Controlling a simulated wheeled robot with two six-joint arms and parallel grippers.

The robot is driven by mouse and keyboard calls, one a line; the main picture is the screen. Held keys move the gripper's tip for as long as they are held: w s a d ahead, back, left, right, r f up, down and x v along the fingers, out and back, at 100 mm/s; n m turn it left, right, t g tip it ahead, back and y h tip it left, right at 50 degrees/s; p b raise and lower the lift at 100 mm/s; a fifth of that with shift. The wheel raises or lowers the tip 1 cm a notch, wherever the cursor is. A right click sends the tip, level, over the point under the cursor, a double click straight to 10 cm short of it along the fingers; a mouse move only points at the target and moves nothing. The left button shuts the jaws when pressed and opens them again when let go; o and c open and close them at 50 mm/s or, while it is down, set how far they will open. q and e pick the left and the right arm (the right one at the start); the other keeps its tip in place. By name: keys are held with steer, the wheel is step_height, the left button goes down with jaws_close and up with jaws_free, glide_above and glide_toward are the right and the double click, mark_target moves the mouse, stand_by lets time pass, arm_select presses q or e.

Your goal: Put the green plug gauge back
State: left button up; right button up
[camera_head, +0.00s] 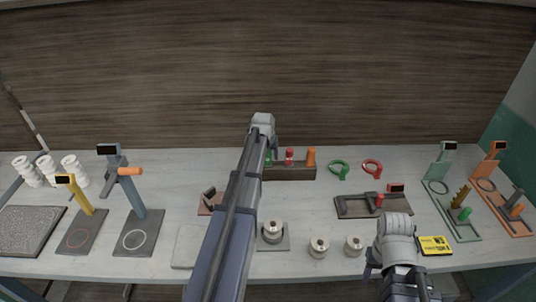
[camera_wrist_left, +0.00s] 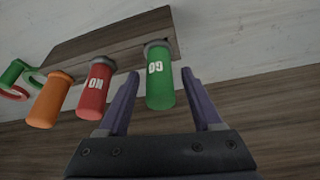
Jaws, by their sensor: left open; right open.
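The green plug gauge (camera_wrist_left: 159,80), marked GO, stands at the end of the wooden rack (camera_wrist_left: 100,38) in the left wrist view, its grey collar against the rack. My left gripper (camera_wrist_left: 160,76) is open, one purple finger on each side of the green handle, with gaps visible. In the head view my left gripper (camera_head: 268,136) is above the rack's left end and the arm mostly hides the green gauge. The red gauge (camera_wrist_left: 96,90) and the orange gauge (camera_wrist_left: 50,99) stand beside it. My right gripper (camera_head: 395,258) is at the lower right, away from the rack; its fingers are hard to make out.
A green ring gauge (camera_head: 339,170) and a red ring gauge (camera_head: 372,168) lie right of the rack. A dark stand (camera_head: 350,206), several metal pieces and a yellow card (camera_head: 435,246) are nearer. Gauge stands fill both sides of the table. A wooden wall (camera_head: 380,80) rises behind.

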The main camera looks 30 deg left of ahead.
arm_select(q)
steer(key=p+v, duration=0.8)
steer(key=v, duration=0.2)
steer(key=shift+r+p, duration=0.25)
steer(key=shift+p, duration=0.1)
steer(key=s+d+f+m+g+h, duration=0.15)
steer(key=s+d, duration=0.35)
steer(key=d, duration=0.6)
steer(key=s+d+m+g, duration=0.1)
steer(key=s+d+m, duration=0.25)
steer(key=d, duration=0.85)
steer(key=s+d+m+g+y, duration=0.1)
steer(key=s+d+m+g, duration=0.1)
steer(key=s+d, duration=1.1)
steer(key=s, duration=0.2)
steer(key=shift+s+m, duration=0.35)
steer(key=shift+m, duration=0.05)
